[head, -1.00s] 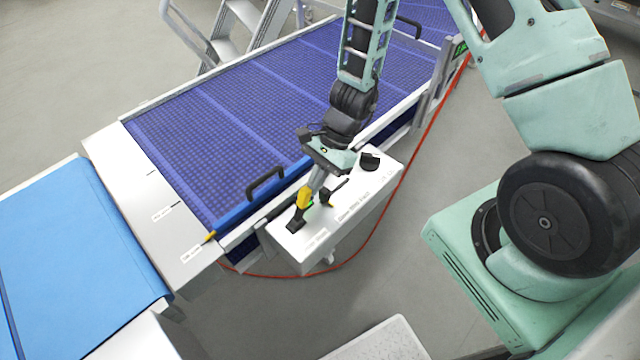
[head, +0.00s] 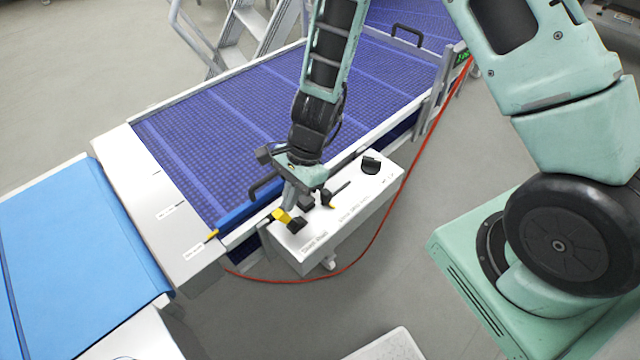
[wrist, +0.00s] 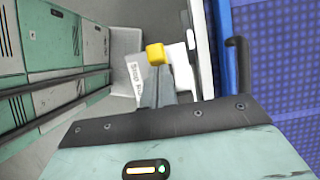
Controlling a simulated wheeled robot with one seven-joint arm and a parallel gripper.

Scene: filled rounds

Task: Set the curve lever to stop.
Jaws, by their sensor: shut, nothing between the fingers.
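A white control box (head: 345,222) stands against the conveyor's near side. At its left end is a black lever part (head: 296,225) with a yellow piece (head: 281,215) beside it, leaning left. My gripper (head: 287,206) points down over this end, its grey fingers together at the yellow piece. In the wrist view the yellow piece (wrist: 155,54) sits right at the tips of my shut fingers (wrist: 158,88). I cannot tell whether they touch it. Printed labels (wrist: 133,78) show on the box, but I cannot surely read which mark is stop. My gripper hides part of the lever.
A dark switch with a yellow tip (head: 326,198) and a black knob (head: 370,166) are further right on the box. The blue conveyor belt (head: 220,130) and its black handle (head: 266,186) lie behind. A red cable (head: 375,235) runs round the box on the floor.

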